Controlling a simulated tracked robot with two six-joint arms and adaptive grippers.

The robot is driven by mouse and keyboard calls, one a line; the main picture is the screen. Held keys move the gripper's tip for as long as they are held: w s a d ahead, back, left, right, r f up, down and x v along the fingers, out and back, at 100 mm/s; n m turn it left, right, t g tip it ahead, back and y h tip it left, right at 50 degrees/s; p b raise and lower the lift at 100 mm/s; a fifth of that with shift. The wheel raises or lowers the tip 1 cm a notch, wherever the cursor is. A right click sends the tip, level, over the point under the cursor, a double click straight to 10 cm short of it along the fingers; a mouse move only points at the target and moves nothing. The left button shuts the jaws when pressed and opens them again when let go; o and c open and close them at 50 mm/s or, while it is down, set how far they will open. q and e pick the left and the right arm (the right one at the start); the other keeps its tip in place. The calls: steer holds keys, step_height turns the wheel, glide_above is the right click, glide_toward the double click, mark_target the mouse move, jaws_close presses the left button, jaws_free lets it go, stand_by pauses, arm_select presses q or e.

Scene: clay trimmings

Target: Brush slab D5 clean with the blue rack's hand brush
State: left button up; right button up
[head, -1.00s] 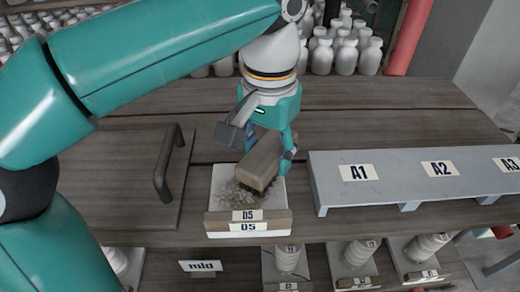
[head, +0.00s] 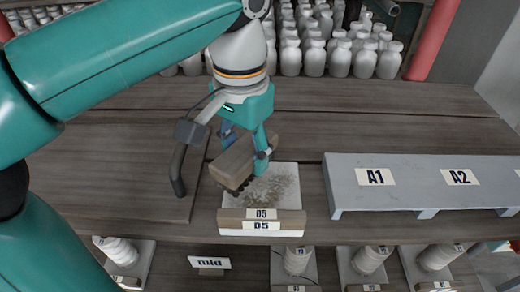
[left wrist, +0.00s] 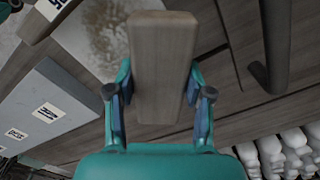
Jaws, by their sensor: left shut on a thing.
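Slab D5 (head: 289,181) is a pale square slab with greyish trimmings scattered over its top. It sits on the wooden bench behind a wooden strip with D5 labels (head: 262,226). My left gripper (head: 249,160) is shut on the wooden-backed hand brush (head: 231,163), whose dark bristles point down at the slab's left edge. I cannot tell whether the bristles touch the slab. In the left wrist view the brush (left wrist: 162,65) is between the fingers of my left gripper (left wrist: 158,98), and part of the speckled slab (left wrist: 105,30) shows beyond it. My right gripper is not in view.
A grey raised shelf (head: 415,180) labelled A1 and A2 stands right of the slab. White bottles (head: 340,57) line the back. Stacked white pieces and a "mld" sign (head: 209,263) are below the bench.

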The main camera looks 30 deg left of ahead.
arm_select(q)
steer(key=shift+s+d, duration=0.4)
steer(key=shift+s, duration=0.2)
steer(key=shift+s+d, duration=0.4)
steer(key=shift+s, duration=0.2)
steer(key=shift+w+d+f, duration=0.1)
steer(key=shift+w+d, duration=0.35)
steer(key=shift+d, duration=0.25)
steer(key=shift+w+d, duration=0.4)
steer(key=shift+d, duration=0.25)
